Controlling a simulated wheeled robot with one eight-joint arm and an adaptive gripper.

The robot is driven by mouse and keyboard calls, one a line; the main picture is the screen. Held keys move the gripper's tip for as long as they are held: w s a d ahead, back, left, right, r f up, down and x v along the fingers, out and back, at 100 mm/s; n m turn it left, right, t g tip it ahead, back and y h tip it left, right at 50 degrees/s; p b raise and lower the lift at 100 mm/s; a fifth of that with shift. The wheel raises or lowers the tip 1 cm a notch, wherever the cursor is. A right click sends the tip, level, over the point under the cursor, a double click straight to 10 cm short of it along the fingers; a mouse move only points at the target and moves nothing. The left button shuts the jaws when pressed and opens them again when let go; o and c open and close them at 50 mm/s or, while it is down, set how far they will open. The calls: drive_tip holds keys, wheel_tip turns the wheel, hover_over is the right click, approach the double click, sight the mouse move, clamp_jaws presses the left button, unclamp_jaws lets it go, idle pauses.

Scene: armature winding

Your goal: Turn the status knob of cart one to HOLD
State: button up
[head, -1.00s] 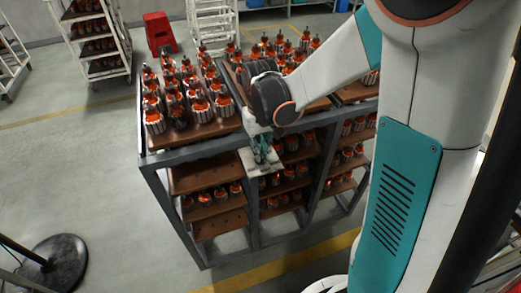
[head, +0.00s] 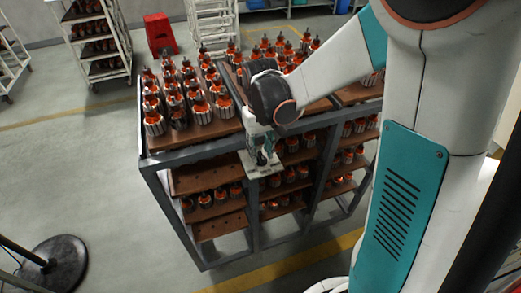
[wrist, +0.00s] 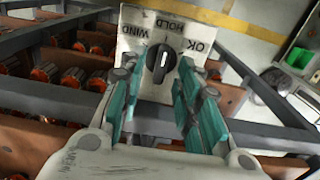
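The status plate (wrist: 133,42) carries the words WIND, HOLD and OK around a black knob (wrist: 160,65). The knob's white mark points towards HOLD in the wrist view. My gripper (wrist: 158,72) is open, with one teal finger on each side of the knob in that view. I see a gap beside the knob, and cannot tell how far the fingertips are from it in depth. In the head view my gripper (head: 262,156) is in front of the plate (head: 270,170) at the cart's front edge and hides the knob.
The cart (head: 165,157) has a grey frame and brown shelves with many orange-and-silver armatures. Its top is crowded behind my gripper. A black round base (head: 57,262) stands at lower left.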

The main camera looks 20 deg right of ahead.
sight(261, 154)
wheel_tip(261, 154, up, 11)
drive_tip(key=shift+r, duration=0.2)
idle(0.4)
drive_tip(key=s+f+t+b, duration=0.7)
drive_tip(key=s+f+b, duration=0.8)
drive_tip(key=b, duration=0.4)
drive_tip(key=shift+s+f, duration=0.25)
drive_tip(key=shift+f, duration=0.45)
